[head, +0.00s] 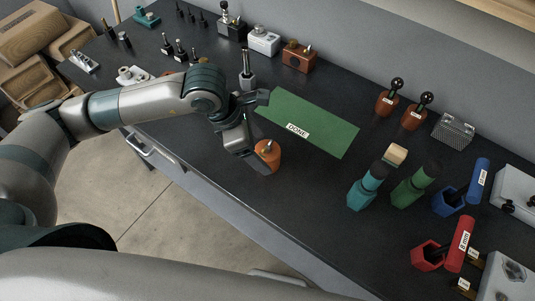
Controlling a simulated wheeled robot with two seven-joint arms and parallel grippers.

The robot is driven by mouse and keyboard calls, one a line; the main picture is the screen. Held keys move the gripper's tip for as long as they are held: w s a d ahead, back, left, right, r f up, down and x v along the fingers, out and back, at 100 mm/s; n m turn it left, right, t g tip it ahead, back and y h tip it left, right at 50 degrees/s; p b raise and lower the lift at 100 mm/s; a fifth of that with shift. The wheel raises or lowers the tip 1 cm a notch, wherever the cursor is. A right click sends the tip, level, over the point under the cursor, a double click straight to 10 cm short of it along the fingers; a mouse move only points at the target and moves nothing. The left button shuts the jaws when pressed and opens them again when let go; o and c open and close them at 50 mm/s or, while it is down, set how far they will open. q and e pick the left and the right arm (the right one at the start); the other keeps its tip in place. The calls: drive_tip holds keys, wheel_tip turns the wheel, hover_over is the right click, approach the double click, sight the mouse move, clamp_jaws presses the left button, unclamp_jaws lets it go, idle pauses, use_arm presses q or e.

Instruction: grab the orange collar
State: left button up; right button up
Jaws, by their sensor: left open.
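I cannot tell whether that finger touches the collar. Nothing shows held between the jaws. My right gripper is out of the picture.
A green mat (310,118) labelled DONE lies just behind the collar. An orange-brown block (298,58) and a grey post (247,75) stand behind.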

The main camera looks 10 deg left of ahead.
sight(268, 152)
use_arm(q)
drive_tip(key=shift+w+d+f+p, duration=0.15)
drive_tip(key=shift+d+f+p, duration=0.05)
drive_tip(key=shift+d+p, duration=0.1)
drive_tip(key=x, duration=0.1)
drive_tip(key=p+x, duration=0.1)
drive_tip(key=x, duration=0.1)
drive_tip(key=shift+w, duration=0.25)
drive_tip(key=shift+d+f, duration=0.1)
drive_tip(key=shift+f, duration=0.25)
drive_tip(key=shift+w, duration=0.1)
drive_tip(key=c, duration=1.6)
drive_tip(key=shift+r, duration=0.15)
